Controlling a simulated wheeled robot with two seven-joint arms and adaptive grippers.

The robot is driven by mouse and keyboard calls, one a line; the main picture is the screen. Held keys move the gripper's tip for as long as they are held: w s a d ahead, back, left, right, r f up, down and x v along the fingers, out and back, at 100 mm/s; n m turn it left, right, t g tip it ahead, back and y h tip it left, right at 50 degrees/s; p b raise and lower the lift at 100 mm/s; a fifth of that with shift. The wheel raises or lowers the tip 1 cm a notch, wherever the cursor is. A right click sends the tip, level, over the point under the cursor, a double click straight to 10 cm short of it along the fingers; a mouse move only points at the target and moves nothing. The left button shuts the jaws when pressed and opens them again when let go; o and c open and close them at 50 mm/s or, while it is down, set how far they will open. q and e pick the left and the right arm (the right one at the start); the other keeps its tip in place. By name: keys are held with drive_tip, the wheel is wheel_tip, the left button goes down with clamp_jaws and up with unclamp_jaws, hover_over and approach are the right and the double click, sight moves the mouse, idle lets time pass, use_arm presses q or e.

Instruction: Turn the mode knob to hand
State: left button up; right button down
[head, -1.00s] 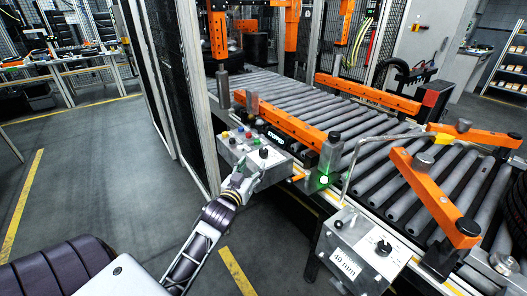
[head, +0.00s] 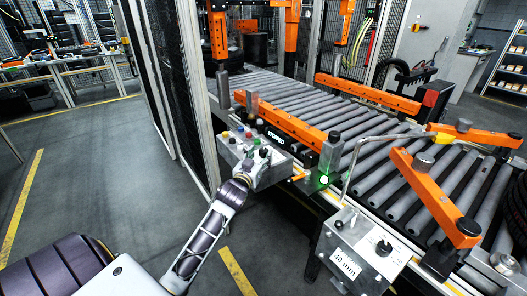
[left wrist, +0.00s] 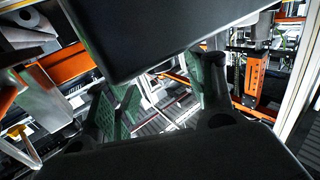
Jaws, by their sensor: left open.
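A grey control box (head: 272,176) is fixed at the near end of the roller conveyor in the head view. Its sloped top carries several coloured buttons (head: 240,135) and a black knob (head: 264,153) near its front right part. Which way the knob points is too small to tell. My left gripper (head: 251,164) is at the front of this box, close beside the black knob. Contact cannot be made out. In the left wrist view my left gripper's green-padded fingers (left wrist: 165,95) stand apart with nothing visible between them. My right gripper is out of view.
A second grey box (head: 335,246) with a "40 mm" label and a black dial (head: 384,248) stands to the right. The roller conveyor (head: 300,100) has orange guide rails (head: 280,120). A mesh fence post (head: 200,100) rises left of the control box. Open floor (head: 90,170) lies left.

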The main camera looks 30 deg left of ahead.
sight(262, 153)
use_arm(q)
drive_tip(key=shift+w+a, duration=0.2)
drive_tip(key=shift+w, duration=0.8)
drive_tip(key=shift+w+a, duration=0.2)
drive_tip(key=shift+w, duration=0.8)
drive_tip(key=c, duration=1.1)
